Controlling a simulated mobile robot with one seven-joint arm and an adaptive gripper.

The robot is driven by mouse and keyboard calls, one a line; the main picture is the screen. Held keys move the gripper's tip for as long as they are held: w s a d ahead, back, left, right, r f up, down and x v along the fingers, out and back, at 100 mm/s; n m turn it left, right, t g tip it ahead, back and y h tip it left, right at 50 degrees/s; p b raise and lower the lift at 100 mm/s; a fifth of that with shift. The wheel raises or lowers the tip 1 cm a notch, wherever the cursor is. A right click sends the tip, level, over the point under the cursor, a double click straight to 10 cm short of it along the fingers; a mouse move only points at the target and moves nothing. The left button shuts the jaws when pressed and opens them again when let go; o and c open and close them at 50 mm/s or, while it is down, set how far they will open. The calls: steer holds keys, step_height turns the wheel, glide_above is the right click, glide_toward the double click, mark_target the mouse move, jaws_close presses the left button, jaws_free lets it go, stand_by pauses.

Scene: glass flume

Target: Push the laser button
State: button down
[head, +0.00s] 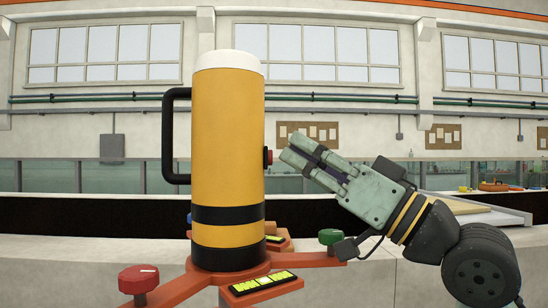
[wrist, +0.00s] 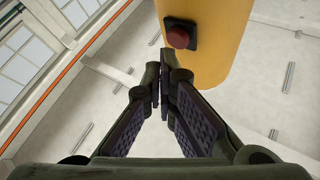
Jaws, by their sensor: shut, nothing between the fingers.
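The laser (head: 228,150) is a yellow upright cylinder with a white top, black bands and a black handle on its left. Its red button (head: 268,156) sits in a black mount on the right side. In the wrist view the button (wrist: 178,38) shows on the yellow body (wrist: 220,45), just beyond my fingertips. My gripper (head: 288,153) is shut and empty, to the right of the laser, pointing at it and tilted up to the left. In the wrist view the fingertips (wrist: 160,80) lie slightly below and left of the button. A small gap seems to remain; contact cannot be confirmed.
The laser stands on an orange base (head: 185,285) with a red knob (head: 138,279), a green knob (head: 330,237) and yellow-green level vials (head: 262,283). It rests on a pale ledge (head: 90,270). A tray-like board (head: 480,212) lies behind my arm. The air above my gripper is free.

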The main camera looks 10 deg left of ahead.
steer(key=shift+a, duration=0.1)
steer(key=shift+s+a, duration=0.1)
steer(key=shift+a, duration=0.35)
stand_by(0.5)
steer(key=shift+d, duration=0.55)
steer(key=w+d, duration=0.1)
steer(key=d, duration=0.5)
steer(key=shift+w, duration=0.15)
stand_by(0.3)
stand_by(1.9)
